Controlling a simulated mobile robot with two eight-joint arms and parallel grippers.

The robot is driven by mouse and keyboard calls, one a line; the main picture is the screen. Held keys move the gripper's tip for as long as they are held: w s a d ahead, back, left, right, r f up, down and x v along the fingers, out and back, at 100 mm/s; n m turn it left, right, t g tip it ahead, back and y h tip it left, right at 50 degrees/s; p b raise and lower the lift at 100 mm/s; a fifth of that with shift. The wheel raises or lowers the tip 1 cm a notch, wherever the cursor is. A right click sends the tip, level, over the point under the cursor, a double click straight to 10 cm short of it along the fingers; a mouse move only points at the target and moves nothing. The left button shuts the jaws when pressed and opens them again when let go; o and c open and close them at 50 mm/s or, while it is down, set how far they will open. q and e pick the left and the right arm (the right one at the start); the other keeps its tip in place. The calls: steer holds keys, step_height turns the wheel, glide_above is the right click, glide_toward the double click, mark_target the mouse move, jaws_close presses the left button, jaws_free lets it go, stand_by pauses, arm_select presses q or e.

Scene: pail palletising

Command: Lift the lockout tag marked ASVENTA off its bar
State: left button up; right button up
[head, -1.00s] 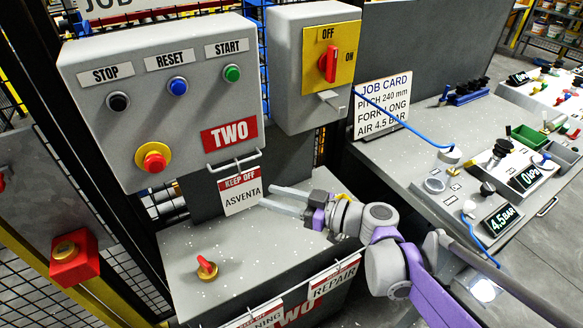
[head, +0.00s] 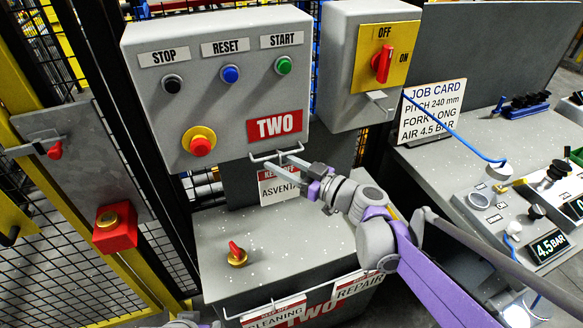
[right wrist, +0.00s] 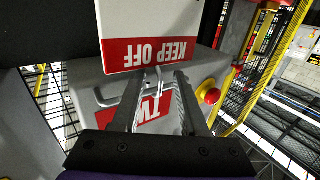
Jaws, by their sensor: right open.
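The lockout tag marked ASVENTA (head: 279,190) is a white card with a red KEEP OFF band. It hangs below the wire bar (head: 262,157) under panel TWO. My right gripper (head: 280,161) is open at the bar, its fingers partly covering the tag's top. In the right wrist view the tag (right wrist: 150,25) appears upside down just beyond the fingertips (right wrist: 157,76). The bar (right wrist: 148,88) shows between and behind the fingers there. I cannot tell whether a finger touches the tag.
The control panel (head: 215,105) with its red stop button (head: 201,146) is above and left of the gripper. A switch box (head: 360,60) stands to the right. Below is a grey ledge (head: 300,245) with a red key switch (head: 236,253). CLEANING (head: 275,314) and REPAIR (head: 358,285) tags hang in front.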

jaws_close()
stand_by(0.3)
steer(key=shift+r, duration=0.15)
